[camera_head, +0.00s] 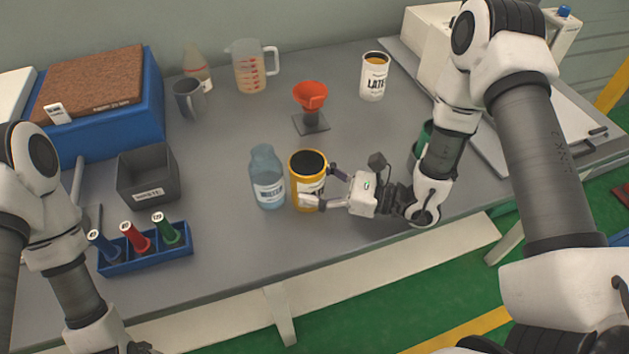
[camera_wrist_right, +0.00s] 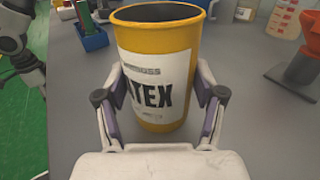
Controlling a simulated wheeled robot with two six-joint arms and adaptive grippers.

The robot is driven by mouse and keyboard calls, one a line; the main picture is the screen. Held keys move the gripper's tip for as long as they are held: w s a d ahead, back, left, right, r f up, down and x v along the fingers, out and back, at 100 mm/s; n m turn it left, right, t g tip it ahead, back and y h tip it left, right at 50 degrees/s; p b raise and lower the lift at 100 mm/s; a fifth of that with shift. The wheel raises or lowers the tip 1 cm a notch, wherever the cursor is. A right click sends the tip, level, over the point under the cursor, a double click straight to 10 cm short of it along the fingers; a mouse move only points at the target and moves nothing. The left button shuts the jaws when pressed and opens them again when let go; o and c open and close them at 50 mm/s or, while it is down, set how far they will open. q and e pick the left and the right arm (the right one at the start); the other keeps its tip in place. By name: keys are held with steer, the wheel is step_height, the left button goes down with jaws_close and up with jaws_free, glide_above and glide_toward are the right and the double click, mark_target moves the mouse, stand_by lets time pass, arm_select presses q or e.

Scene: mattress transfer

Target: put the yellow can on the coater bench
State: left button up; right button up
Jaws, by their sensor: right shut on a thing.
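The yellow can (camera_head: 299,165), with a white label and a dark open top, stands upright on the grey bench near its front edge. My right gripper (camera_head: 318,186) reaches it from the right and is shut on it. The right wrist view shows the can (camera_wrist_right: 160,50) between the two fingers of the right gripper (camera_wrist_right: 158,100), with its "LATEX" label facing the camera. Of my left arm, links show at the lower left of the head view; its gripper is not in view. The coater bench is not clearly identifiable.
A blue bottle (camera_head: 267,178) stands close on the can's left. A red funnel on a stand (camera_head: 311,98), a white can (camera_head: 374,77) and a measuring jug (camera_head: 249,66) stand behind. A grey bin (camera_head: 148,174) and a blue marker rack (camera_head: 150,257) are left. A flat panel (camera_head: 488,138) lies right.

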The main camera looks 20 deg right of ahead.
steer(key=o, duration=1.3)
steer(key=shift+f, duration=0.1)
steer(key=shift+d+r+p, duration=0.15)
steer(key=shift+r+p, duration=0.15)
steer(key=shift+p, duration=0.1)
steer(key=v, duration=1.1)
steer(key=shift+d, duration=0.15)
steer(key=shift+s+d+f, duration=0.1)
steer(key=shift+s+d, duration=0.1)
